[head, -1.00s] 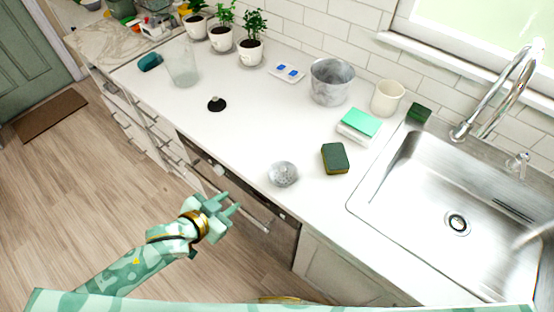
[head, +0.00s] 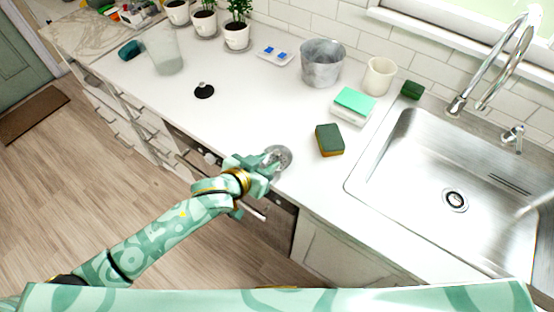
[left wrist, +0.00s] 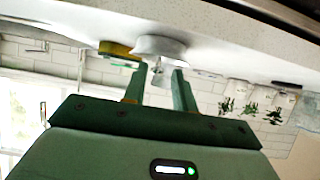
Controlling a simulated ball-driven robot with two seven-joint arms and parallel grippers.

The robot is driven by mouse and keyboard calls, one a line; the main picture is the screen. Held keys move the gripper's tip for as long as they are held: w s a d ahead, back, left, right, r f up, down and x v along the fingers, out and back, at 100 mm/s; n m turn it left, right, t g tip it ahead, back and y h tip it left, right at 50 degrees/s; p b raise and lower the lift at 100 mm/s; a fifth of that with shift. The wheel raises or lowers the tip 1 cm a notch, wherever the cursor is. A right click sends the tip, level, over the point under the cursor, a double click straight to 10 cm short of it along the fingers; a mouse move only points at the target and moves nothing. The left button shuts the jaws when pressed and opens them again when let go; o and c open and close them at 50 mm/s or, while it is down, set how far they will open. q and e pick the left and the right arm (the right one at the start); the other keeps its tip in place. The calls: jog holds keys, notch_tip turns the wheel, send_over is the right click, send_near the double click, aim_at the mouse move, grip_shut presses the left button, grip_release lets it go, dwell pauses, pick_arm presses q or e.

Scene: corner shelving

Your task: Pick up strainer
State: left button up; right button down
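The strainer (head: 280,154) is a small round metallic piece on the white counter near its front edge. My left gripper (head: 268,166) is right at it and covers its left part in the head view. In the left wrist view, which is upside down, the strainer (left wrist: 160,45) lies just beyond the fingertips. Its small knob points between the two fingers of the gripper (left wrist: 157,76), which are apart with a gap around the knob. I cannot tell whether a finger touches it. My right gripper is not in view.
A green and yellow sponge (head: 330,140) lies right of the strainer, with the sink (head: 400,185) beyond it. A black stopper (head: 204,91) lies further left. A metal pot (head: 322,65), a cream cup (head: 379,77) and potted plants (head: 237,36) stand along the back wall.

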aim_at(276, 156)
pick_arm(q)
jog(key=b+x, duration=0.1)
jog(key=x, duration=0.3)
jog(key=shift+s+r, duration=0.1)
jog(key=shift+c, duration=0.7)
grip_shut()
jog(key=shift+r, duration=0.1)
